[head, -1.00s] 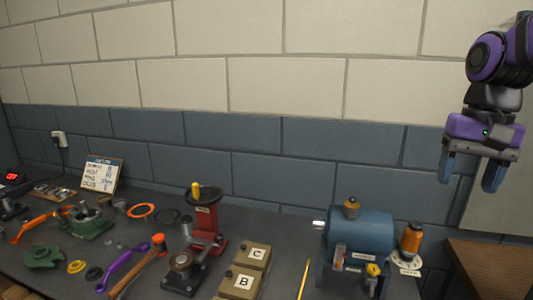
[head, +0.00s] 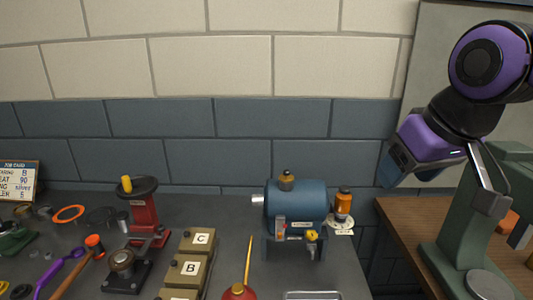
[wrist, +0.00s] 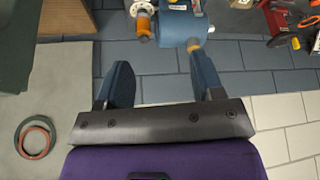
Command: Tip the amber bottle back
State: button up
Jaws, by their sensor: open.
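The amber bottle (head: 343,205) stands upright at the right end of the blue motor-like housing (head: 297,208), above a round pale labelled plate (head: 341,229). In the wrist view the bottle (wrist: 144,26) shows near the top edge, beyond the fingertips, with the housing (wrist: 180,28) to its right. My gripper (head: 392,180) is up and to the right of the bottle, apart from it. In the wrist view its blue fingers (wrist: 160,65) are spread wide with nothing between them.
A brass-coloured cap (head: 287,180) tops the housing. A red oil can (head: 240,291) and lettered boxes (head: 190,268) stand to the left. A green machine (head: 455,235) stands on the wooden bench (head: 400,220) at the right. The wall is close behind.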

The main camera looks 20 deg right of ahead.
jog(key=n+g, duration=0.5)
jog(key=n, duration=0.1)
send_over(345, 187)
notch_tip(345, 187, down, 8)
jog(key=f, duration=0.1)
notch_tip(345, 187, down, 10)
jog(key=shift+s+f, duration=0.1)
jog(key=shift+s, duration=0.05)
grip_shut()
